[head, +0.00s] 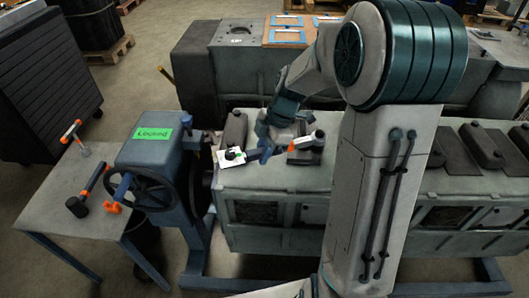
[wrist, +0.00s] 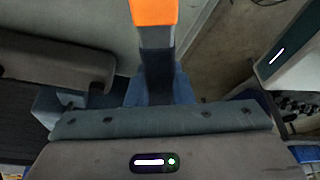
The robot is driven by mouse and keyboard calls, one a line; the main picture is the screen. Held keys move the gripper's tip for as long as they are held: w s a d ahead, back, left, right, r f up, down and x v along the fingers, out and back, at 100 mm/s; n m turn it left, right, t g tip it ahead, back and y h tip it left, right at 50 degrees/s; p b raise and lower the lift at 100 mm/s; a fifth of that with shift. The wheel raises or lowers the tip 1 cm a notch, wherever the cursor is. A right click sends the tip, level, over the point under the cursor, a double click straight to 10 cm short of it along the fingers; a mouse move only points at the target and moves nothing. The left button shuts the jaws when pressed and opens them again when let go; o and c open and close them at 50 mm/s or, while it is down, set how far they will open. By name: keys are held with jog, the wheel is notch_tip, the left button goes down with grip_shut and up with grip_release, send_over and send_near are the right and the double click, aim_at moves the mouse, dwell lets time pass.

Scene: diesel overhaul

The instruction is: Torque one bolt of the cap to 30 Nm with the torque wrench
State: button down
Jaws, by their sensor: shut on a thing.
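My gripper (head: 272,152) is low over the engine block (head: 262,178), in the middle of the head view. The tool's orange part also shows at the top of the wrist view (wrist: 153,12), above a dark shaft that runs down to the blue fingers (wrist: 160,88). I cannot tell for sure that it is the torque wrench. A white plate with a small black part (head: 231,157) lies left of my gripper. I cannot make out the cap or its bolts.
A stand with a green "Locked" label (head: 155,134) and a handwheel (head: 152,191) stands left of the block. A side table (head: 40,205) holds an orange T-handled tool (head: 71,131) and a black-headed tool (head: 77,206). Dark covers (head: 481,146) sit on the block's right.

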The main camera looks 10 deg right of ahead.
jog(key=shift+w+a, duration=0.2)
jog(key=shift+a, duration=0.05)
jog(key=shift+w+r+m, duration=0.1)
jog(key=shift+w+m, duration=0.2)
jog(key=shift+w, duration=0.05)
jog(key=shift+w+b, duration=0.15)
jog(key=shift+b, duration=0.2)
jog(key=shift+w+m, duration=0.2)
jog(key=shift+m, duration=0.1)
jog(key=shift+w, duration=0.1)
jog(key=shift+w+t, duration=0.25)
jog(key=shift+t, duration=0.05)
jog(key=shift+w+m+b, duration=0.15)
jog(key=shift+m+b, duration=0.15)
jog(key=shift+w, duration=0.2)
jog(key=shift+w, duration=0.1)
dwell(0.4)
